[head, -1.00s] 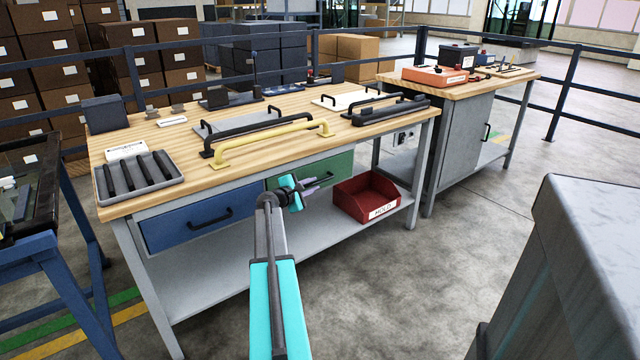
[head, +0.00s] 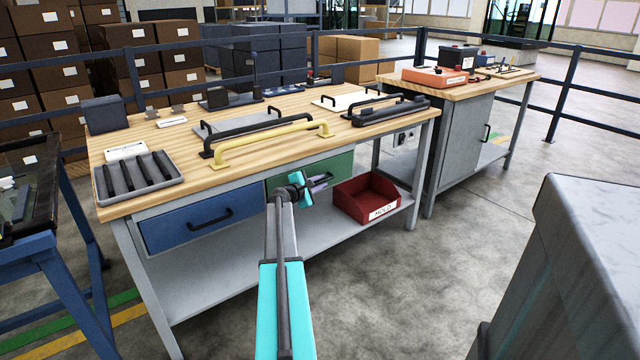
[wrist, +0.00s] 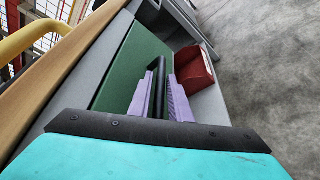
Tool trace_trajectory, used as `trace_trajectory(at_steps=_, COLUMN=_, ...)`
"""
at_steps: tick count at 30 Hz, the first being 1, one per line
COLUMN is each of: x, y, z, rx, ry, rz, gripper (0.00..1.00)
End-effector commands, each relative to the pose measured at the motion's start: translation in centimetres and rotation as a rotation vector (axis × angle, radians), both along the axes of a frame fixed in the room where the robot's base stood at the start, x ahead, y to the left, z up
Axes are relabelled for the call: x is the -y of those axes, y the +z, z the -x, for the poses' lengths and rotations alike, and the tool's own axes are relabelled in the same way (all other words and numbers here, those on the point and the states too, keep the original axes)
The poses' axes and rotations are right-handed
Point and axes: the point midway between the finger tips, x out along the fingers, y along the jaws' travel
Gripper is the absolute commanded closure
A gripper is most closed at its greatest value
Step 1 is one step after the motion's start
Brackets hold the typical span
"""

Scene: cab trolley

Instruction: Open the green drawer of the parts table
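The green drawer (head: 335,168) is under the parts table's top, right of the blue drawer, and looks closed. In the wrist view its green front (wrist: 125,65) has a black bar handle (wrist: 159,72). My gripper (head: 322,183) is in front of this drawer. In the wrist view the two purple fingers of my gripper (wrist: 160,95) stand on either side of the handle, apart, with the bar between them. I see no clear grip on it. My gripper hides most of the handle in the head view.
The parts table (head: 120,201) carries a yellow handle bar (head: 265,142), black bars and a grey tray (head: 170,182). The blue drawer (head: 170,231) is closed. A red bin (head: 352,202) sits on the lower shelf. A grey cabinet (head: 575,260) stands at the right. Floor in front is clear.

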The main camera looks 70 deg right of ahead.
Motion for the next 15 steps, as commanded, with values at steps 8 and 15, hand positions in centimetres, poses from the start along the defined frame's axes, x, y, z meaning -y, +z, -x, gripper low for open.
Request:
trace_trajectory(at_steps=8, x=-0.01, y=-0.01, z=0.00, rx=0.000, ry=0.000, rz=0.000, gripper=1.00)
trace_trajectory(at_steps=15, x=-0.22, y=-0.02, z=0.29, rx=0.000, ry=-0.001, rz=0.000, gripper=1.00)
